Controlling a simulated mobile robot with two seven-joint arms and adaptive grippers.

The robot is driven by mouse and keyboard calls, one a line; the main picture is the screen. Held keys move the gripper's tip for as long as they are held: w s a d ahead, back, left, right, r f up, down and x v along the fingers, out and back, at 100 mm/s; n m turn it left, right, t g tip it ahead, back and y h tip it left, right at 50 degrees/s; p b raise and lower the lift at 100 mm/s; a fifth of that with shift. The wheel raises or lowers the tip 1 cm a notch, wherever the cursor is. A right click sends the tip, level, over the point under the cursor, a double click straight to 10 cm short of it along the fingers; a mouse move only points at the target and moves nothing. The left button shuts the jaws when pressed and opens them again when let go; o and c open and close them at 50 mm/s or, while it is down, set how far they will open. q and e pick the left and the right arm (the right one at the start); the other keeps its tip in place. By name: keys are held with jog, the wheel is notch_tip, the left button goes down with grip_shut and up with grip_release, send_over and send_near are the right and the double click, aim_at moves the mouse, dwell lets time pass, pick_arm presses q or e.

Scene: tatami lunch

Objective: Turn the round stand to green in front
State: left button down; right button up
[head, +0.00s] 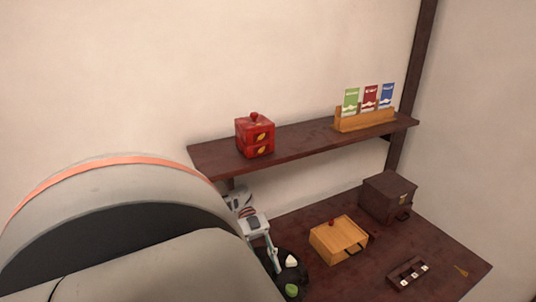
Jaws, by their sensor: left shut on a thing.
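The dark round stand (303,273) is low in the head view, on the brown table. A white piece (292,261) and a green piece (291,290) show on it, the green one closer to the bottom edge of the picture. My left gripper (275,267) reaches down to the stand and is shut on it at its left side. The exact point of grip is too small to make out. My left arm hides the left part of the stand. My right gripper is out of view.
A wooden box (338,240) with a red knob sits right of the stand, with a dark chest (387,197) behind it. A dark holder (409,273) with white pieces lies at right. A wall shelf (300,141) above carries a red box (255,136) and a card rack (366,118).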

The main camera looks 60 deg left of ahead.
pick_arm(q)
jog(key=c, duration=1.6)
grip_release()
jog(key=shift+c, duration=0.2)
jog(key=shift+d, duration=0.1)
